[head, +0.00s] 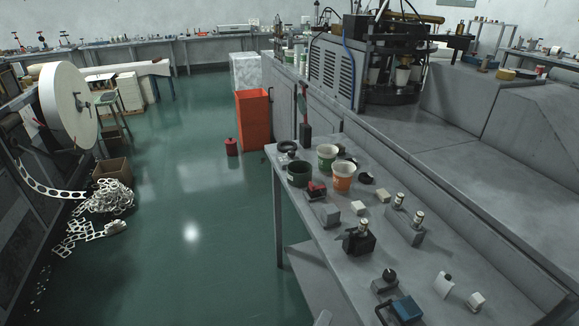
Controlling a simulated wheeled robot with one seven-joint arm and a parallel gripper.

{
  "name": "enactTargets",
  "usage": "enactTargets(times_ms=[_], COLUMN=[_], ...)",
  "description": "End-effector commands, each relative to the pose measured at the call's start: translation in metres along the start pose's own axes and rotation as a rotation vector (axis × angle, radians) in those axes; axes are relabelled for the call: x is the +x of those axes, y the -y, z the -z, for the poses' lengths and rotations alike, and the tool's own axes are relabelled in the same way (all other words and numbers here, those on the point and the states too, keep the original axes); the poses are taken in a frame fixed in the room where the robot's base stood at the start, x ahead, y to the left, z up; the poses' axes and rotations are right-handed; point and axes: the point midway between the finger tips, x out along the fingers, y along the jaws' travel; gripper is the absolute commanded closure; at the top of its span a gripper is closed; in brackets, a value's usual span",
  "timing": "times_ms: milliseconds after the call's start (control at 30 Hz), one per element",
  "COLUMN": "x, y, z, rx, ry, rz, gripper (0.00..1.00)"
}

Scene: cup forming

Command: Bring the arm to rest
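My gripper does not show in the head view. A small grey shape at the bottom edge, left of the workbench, may be part of my own arm, but too little of it shows to tell. The grey workbench (340,262) stands at the lower right. On its far end are a white-and-green cup (327,153), an orange cup (343,180) and a dark green cup (298,174), all upright.
Small blocks, a blue item (406,309) and dark fixtures (359,240) crowd the bench. A forming machine (390,70) stands behind. Left are a white reel (68,105) and a heap of punched strip (105,200). An orange bin (253,120) stands beyond open green floor (190,200).

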Motion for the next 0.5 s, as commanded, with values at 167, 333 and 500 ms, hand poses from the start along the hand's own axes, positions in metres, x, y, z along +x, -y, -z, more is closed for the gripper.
enactTargets(times_ms=[167,333,500], x=[-0.021,-0.059,-0.099], y=[0.044,0.054,0.032], z=[0.008,-0.015,-0.051], rx=[0.15,0.372,0.613], ry=[-0.277,-0.459,-0.558], rz=[0.229,0.395,0.472], gripper=[0.83,0.83,0.83])
